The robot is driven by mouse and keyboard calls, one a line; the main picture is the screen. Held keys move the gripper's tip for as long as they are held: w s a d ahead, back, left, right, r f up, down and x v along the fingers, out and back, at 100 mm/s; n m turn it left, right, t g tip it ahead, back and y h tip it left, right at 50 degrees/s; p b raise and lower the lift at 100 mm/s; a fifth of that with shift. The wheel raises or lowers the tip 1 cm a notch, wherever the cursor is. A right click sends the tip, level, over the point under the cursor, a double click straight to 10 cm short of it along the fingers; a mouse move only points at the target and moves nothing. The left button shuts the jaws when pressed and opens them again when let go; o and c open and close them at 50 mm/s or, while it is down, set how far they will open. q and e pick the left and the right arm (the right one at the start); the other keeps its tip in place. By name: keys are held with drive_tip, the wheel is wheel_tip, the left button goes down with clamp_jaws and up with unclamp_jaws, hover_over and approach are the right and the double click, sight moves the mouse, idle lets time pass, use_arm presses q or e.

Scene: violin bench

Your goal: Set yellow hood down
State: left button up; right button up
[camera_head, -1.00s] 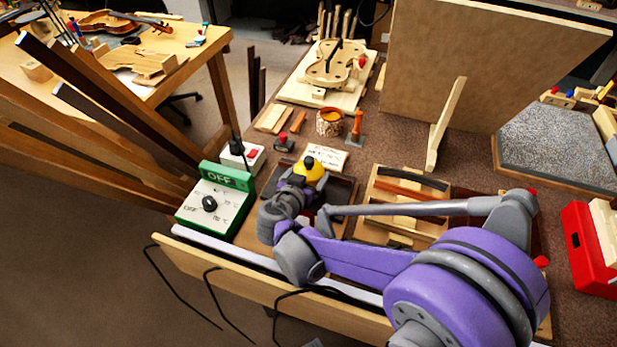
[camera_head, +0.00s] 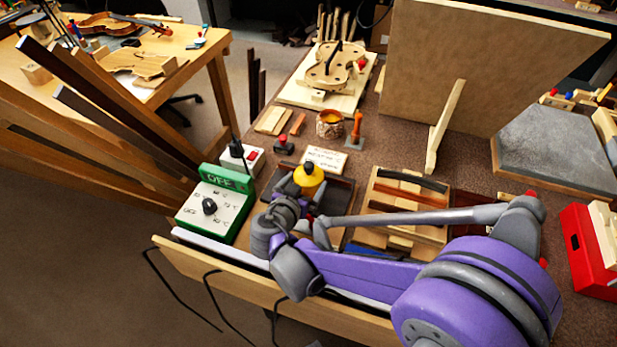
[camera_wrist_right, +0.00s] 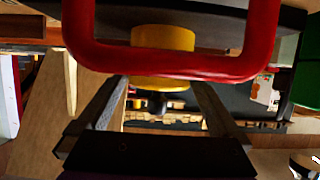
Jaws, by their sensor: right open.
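The yellow hood (camera_head: 310,176) with a black knob on top stands over the dark tray (camera_head: 337,194) in the middle of the bench. My right gripper (camera_head: 302,191) is just on the near side of the hood, its fingers open. In the right wrist view, the open fingers (camera_wrist_right: 161,92) lie on either side of the lower part of a yellow piece (camera_wrist_right: 163,39). A red loop-shaped bar (camera_wrist_right: 175,63) crosses in front of that piece. Whether the fingers touch anything is unclear. The hood's underside is hidden. My left gripper is not in view.
A green-topped control box (camera_head: 215,207) reading OFF stands left of the tray. A card (camera_head: 324,160) lies behind the hood. A wooden rack with dark strips (camera_head: 405,207) is right of the tray. A red box (camera_head: 590,252) stands far right.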

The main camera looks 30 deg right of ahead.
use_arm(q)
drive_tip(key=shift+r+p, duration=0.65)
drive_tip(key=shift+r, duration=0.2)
use_arm(e)
drive_tip(key=v, duration=0.9)
drive_tip(key=s+d+r+n+g+y+p, duration=0.2)
drive_tip(key=s+d+n+g+y+p, duration=0.1)
drive_tip(key=s+n+y+p, duration=0.4)
use_arm(q)
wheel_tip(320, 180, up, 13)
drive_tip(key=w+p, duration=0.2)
drive_tip(key=p, duration=0.2)
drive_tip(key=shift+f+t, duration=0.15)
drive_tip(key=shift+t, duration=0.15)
use_arm(e)
drive_tip(key=s+a+r+n+y, duration=0.2)
drive_tip(key=s+a+r+y, duration=0.1)
drive_tip(key=s, duration=0.3)
drive_tip(key=shift+s+a+r+n+g, duration=0.3)
drive_tip(key=shift+s+a+r, duration=0.1)
drive_tip(key=shift+a+r, duration=0.2)
